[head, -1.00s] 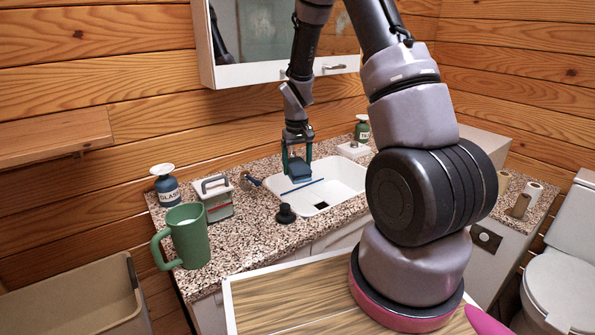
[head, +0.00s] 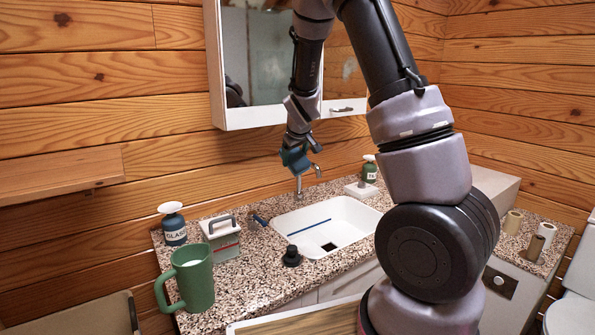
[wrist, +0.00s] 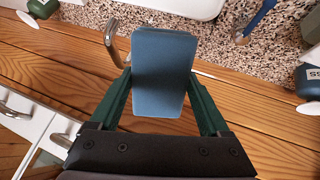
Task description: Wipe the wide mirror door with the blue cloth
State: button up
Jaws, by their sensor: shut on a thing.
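The blue cloth, a folded pad (wrist: 163,70), is between the two green fingers of my gripper (head: 295,158), which is shut on it. In the head view the cloth shows only as a small dark blue shape, held in the air above the back of the sink by the faucet. The wide mirror door (head: 262,60) is the left part of the white wall cabinet, above my gripper and apart from the cloth. My arm covers part of its right side. In the wrist view the cabinet's white edge and handles (wrist: 60,138) show at lower left.
The sink (head: 345,222) and chrome faucet (head: 299,185) lie below my gripper. A narrower mirror door (head: 346,75) adjoins at right.

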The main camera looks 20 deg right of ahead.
notch_tip(320, 180, up, 14)
jog(key=w+a+n+t+y, duration=0.2)
jog(key=n+t, duration=0.1)
jog(key=t, duration=0.3)
jog(key=n+t+y, duration=0.2)
jog(key=t+y, duration=0.1)
jog(key=y, duration=0.2)
send_near(261, 72)
jog(key=shift+x, duration=2.05)
jog(key=shift+x, duration=0.95)
jog(key=shift+w+d+f, duration=0.1)
jog(key=shift+w+d, duration=0.05)
jog(key=shift+d, duration=0.5)
jog(key=shift+w+d, duration=0.2)
jog(key=shift+d, duration=0.5)
jog(key=w+d, duration=0.3)
jog(key=d, duration=0.6)
